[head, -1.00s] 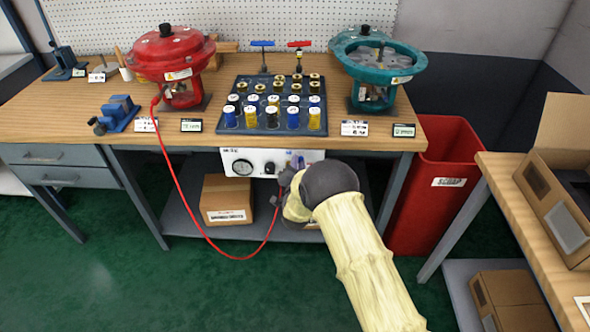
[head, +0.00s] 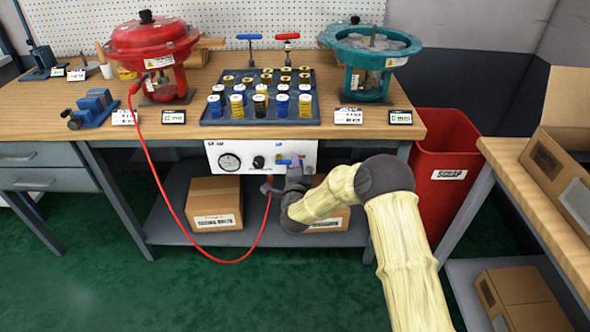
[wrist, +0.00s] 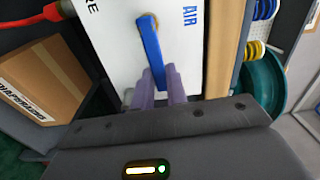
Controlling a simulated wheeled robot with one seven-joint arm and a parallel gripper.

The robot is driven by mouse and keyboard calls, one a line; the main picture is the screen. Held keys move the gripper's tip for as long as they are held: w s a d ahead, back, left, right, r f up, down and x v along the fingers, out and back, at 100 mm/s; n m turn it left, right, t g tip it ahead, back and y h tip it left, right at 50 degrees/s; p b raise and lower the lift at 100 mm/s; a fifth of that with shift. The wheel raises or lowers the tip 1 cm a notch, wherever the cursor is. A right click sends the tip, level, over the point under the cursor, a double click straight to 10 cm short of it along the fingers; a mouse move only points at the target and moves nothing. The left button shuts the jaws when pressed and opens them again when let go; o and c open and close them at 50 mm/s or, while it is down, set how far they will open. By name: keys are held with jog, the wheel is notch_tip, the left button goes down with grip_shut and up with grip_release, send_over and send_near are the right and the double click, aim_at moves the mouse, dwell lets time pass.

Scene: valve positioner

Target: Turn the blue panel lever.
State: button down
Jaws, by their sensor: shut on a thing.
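The blue panel lever (head: 284,161) is on the right part of the white panel (head: 216,150) under the workbench edge. In the wrist view the blue lever (wrist: 150,48) runs from a brass pivot down to my fingers, slightly slanted, with "AIR" printed beside it. My gripper (wrist: 162,82) has purple fingers closed on the lever's free end, which they partly hide. In the head view my gripper (head: 296,173) is at the panel's right side, and the dark wrist hides part of the panel's lower edge.
A gauge (head: 229,162) and a black knob (head: 258,162) sit left of the lever. A red hose (head: 160,185) loops below the panel. A cardboard box (head: 215,197) stands on the lower shelf. A red scrap bin (head: 440,150) stands right of the bench.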

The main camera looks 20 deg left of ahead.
jog(key=shift+f+m, duration=0.35)
jog(key=shift+m, duration=0.05)
jog(key=c, duration=1.4)
grip_release()
jog(key=shift+r, duration=0.1)
jog(key=shift+s, duration=0.1)
jog(key=p+v, duration=0.1)
jog(key=v, duration=1.6)
jog(key=shift+d, duration=0.15)
